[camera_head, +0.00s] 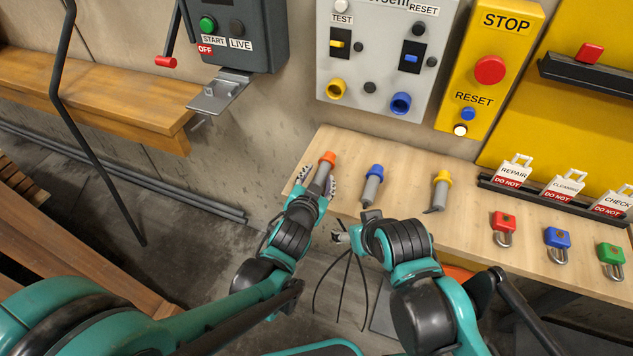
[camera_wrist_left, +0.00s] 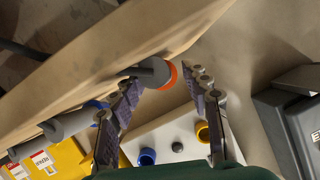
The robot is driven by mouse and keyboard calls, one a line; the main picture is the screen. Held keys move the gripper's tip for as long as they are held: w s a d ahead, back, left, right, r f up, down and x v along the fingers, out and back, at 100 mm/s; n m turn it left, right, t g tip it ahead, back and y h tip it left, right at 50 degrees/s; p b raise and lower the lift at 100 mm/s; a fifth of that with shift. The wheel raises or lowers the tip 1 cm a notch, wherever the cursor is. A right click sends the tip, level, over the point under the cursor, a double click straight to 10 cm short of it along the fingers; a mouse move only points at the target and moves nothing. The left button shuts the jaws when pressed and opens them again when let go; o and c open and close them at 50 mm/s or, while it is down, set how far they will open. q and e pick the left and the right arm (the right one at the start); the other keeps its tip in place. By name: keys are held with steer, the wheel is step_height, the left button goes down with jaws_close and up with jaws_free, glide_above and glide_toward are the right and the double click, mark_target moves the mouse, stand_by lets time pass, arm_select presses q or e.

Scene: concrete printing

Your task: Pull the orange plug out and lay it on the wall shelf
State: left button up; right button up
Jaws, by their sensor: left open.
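The orange plug (camera_head: 327,160), a grey body with an orange collar, is at the left end of the wooden wall shelf (camera_head: 405,175). It appears to lie on the shelf. My left gripper (camera_head: 319,171) is open, with one finger on each side of the plug. In the left wrist view the plug (camera_wrist_left: 155,72) shows between the spread fingertips of the left gripper (camera_wrist_left: 163,92), near the shelf edge (camera_wrist_left: 75,60); I cannot tell whether a finger touches it. My right gripper (camera_head: 341,237) is in front of the shelf, partly hidden by its own wrist; its opening is unclear.
A blue plug (camera_head: 373,184) and a yellow plug (camera_head: 440,190) lie farther right, then red, blue and green padlocks (camera_head: 557,241). The grey panel (camera_head: 375,65) above has a yellow socket (camera_head: 337,88) and a blue socket (camera_head: 401,103). Dark cables (camera_head: 345,285) hang below the right gripper.

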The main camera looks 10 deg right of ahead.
arm_select(q)
steer(key=v, duration=1.2)
steer(key=shift+d, duration=0.1)
